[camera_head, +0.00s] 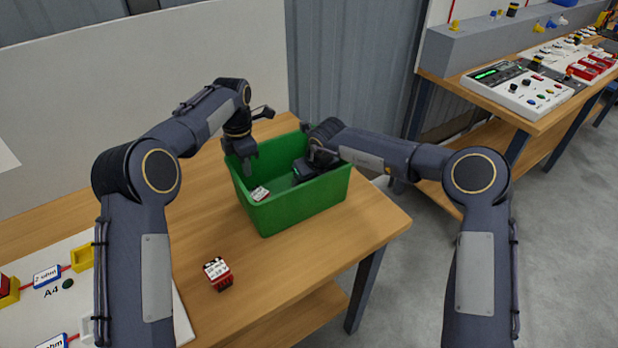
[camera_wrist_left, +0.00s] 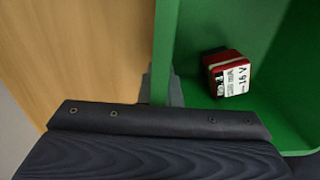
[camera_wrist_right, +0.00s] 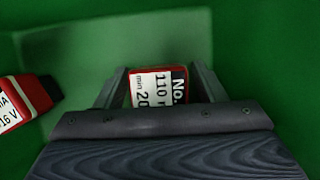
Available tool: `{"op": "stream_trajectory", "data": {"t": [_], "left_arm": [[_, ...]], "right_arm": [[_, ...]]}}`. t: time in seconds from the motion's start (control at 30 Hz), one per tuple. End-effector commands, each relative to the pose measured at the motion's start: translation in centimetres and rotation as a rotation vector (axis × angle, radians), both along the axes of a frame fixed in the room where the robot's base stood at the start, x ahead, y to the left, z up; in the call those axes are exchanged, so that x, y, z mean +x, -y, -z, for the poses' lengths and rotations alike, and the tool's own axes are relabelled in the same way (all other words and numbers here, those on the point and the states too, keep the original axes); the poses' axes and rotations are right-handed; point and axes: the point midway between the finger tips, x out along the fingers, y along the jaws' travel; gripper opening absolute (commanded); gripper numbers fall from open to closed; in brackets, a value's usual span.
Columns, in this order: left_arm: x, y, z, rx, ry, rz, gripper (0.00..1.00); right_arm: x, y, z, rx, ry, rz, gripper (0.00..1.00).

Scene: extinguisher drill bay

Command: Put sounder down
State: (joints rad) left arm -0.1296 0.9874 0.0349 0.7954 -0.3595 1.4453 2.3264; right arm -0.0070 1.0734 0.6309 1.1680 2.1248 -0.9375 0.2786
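My right gripper (camera_head: 308,170) reaches down inside the green bin (camera_head: 310,204). In the right wrist view its fingers close on both sides of a red block with a white label (camera_wrist_right: 158,86), seemingly the sounder, low inside the bin. I cannot tell whether it touches the floor. My left gripper (camera_head: 243,155) is at the bin's left wall, with one finger on each side of that wall (camera_wrist_left: 164,40) in the left wrist view. A second red block with a white label (camera_wrist_left: 229,73) lies in the bin; the head view shows it too (camera_head: 260,193).
Another red block with a white label (camera_head: 217,273) stands on the wooden table in front of the bin. A white board (camera_head: 60,290) with yellow holders lies at the left. The table's right edge is close to the bin. A bench with devices (camera_head: 520,90) stands far right.

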Motion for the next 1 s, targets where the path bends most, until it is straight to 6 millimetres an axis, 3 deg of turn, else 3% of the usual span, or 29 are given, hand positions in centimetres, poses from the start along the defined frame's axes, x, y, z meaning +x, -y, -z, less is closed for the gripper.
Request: {"op": "stream_trajectory", "data": {"t": [0.3, 0.73, 1.0], "left_arm": [[0.0, 0.0, 0.0, -0.001, -0.001, 0.001, 0.0], [0.0, 0.0, 0.0, -0.001, -0.001, 0.001, 0.0], [0.0, 0.0, 0.0, -0.001, -0.001, 0.001, 0.0]], "right_arm": [[-0.1, 0.1, -0.8, -0.001, 0.002, -0.001, 0.63], [-2.9, 1.8, -8.8, 0.0, 0.003, -0.001, 0.63], [-3.9, 2.3, -11.3, 0.0, 0.0, 0.0, 0.63]]}}
